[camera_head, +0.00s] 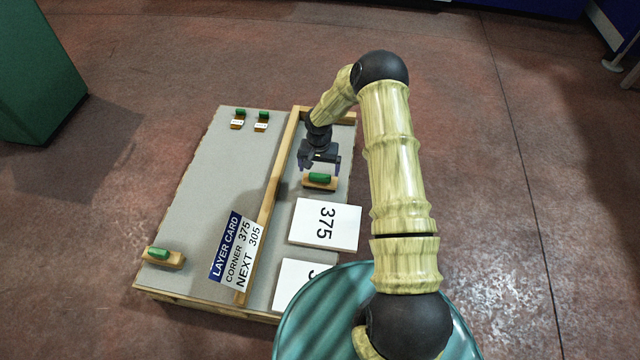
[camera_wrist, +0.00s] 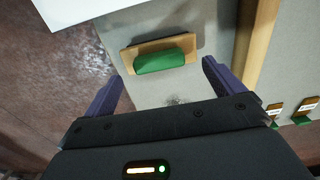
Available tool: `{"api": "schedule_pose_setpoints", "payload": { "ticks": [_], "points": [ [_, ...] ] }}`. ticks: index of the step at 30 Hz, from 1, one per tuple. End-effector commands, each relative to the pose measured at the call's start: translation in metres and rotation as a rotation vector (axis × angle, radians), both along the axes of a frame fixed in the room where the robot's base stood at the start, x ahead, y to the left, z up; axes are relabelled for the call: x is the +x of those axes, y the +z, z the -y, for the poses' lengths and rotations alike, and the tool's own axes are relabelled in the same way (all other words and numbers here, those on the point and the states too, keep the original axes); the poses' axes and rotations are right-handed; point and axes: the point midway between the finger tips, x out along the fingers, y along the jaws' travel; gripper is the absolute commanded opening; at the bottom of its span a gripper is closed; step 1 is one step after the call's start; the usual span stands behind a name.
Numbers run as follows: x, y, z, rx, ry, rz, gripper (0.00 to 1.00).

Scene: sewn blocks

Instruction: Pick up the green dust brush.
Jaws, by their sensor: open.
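A green dust brush (camera_head: 320,178) with a tan wooden base lies on the right strip of the grey-topped platform (camera_head: 200,190). In the wrist view the brush (camera_wrist: 165,63) lies ahead of the jaws, its long side running across from one finger toward the other. My gripper (camera_head: 320,168) is open and empty, with its dark purple fingers apart, just behind and above the brush in the head view. The fingers (camera_wrist: 160,78) do not appear to touch it.
A similar green-topped piece (camera_head: 160,254) sits at the platform's front left; two smaller ones (camera_head: 240,113) (camera_head: 263,115) stand at the back. A wooden rail (camera_head: 270,200) divides the platform. A white 375 card (camera_head: 325,224) and a layer card (camera_head: 236,250) lie nearer.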

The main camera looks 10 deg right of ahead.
Motion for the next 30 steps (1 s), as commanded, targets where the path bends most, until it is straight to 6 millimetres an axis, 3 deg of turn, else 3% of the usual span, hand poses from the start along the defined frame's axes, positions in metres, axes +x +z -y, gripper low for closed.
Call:
{"api": "schedule_pose_setpoints", "payload": {
  "ticks": [1,7,25,30],
  "points": [
    [0.0,-0.013,0.002,0.0,0.0,-0.001,0.94],
    [0.0,-0.033,0.002,0.001,-0.001,0.0,0.94],
    [0.0,-0.033,0.002,0.0,-0.001,0.001,0.94],
    [0.0,-0.033,0.002,0.0,-0.001,0.001,0.6]
  ]
}}
